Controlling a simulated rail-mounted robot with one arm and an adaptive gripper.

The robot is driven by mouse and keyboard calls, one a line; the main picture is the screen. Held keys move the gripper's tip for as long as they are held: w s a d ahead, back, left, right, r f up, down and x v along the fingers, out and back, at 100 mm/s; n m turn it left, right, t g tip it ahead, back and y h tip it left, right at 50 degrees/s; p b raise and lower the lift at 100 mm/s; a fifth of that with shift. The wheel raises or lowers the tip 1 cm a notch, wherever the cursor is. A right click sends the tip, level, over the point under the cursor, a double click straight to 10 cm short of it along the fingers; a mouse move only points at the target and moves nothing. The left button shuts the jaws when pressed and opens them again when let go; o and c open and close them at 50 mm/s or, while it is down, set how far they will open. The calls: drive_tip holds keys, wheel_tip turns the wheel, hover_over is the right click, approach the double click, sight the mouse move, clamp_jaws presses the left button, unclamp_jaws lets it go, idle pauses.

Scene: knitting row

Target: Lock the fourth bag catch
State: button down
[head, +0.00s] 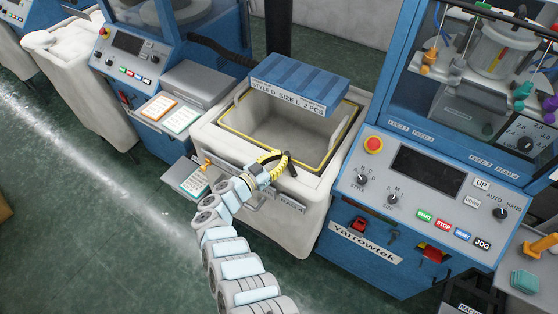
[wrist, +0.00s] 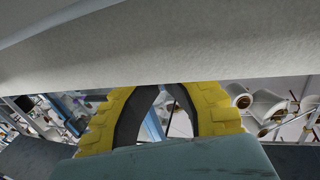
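The bag (head: 229,137) is a pale, open-topped liner with a yellow-edged rim, set in a white bin (head: 309,215) in the head view. My gripper (head: 288,161), yellow with black fingers, is at the front rim of the bag. In the wrist view my gripper (wrist: 158,92) shows two yellow fingers with dark inner pads curving toward each other. A pale band (wrist: 150,48) crosses in front of their tips, so I cannot tell whether they meet or hold anything. I cannot make out the fourth catch; my gripper covers part of the front rim.
A blue box labelled "STYLE G SIZE L 2 PCS" (head: 300,81) lies across the bin's back edge. The Yarrowtek machine's control panel (head: 430,185) stands close at right. Another blue machine (head: 147,62) with a grey box (head: 201,83) is at left. Green floor (head: 90,230) is clear at front left.

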drive_tip(key=shift+w+d, duration=0.3)
drive_tip(key=shift+a, duration=0.15)
idle(0.6)
drive_tip(key=s+a+b, duration=0.1)
drive_tip(key=a, duration=0.3)
drive_tip(key=s+a+b, duration=0.1)
drive_tip(key=a, duration=0.3)
drive_tip(key=s+a+b, duration=0.1)
drive_tip(key=a, duration=0.2)
drive_tip(key=shift+s+a+f, duration=0.15)
drive_tip(key=shift+s+a, duration=0.05)
drive_tip(key=shift+a, duration=0.2)
drive_tip(key=shift+s+a, duration=0.25)
drive_tip(key=shift+a, duration=0.45)
drive_tip(key=shift+d, duration=0.1)
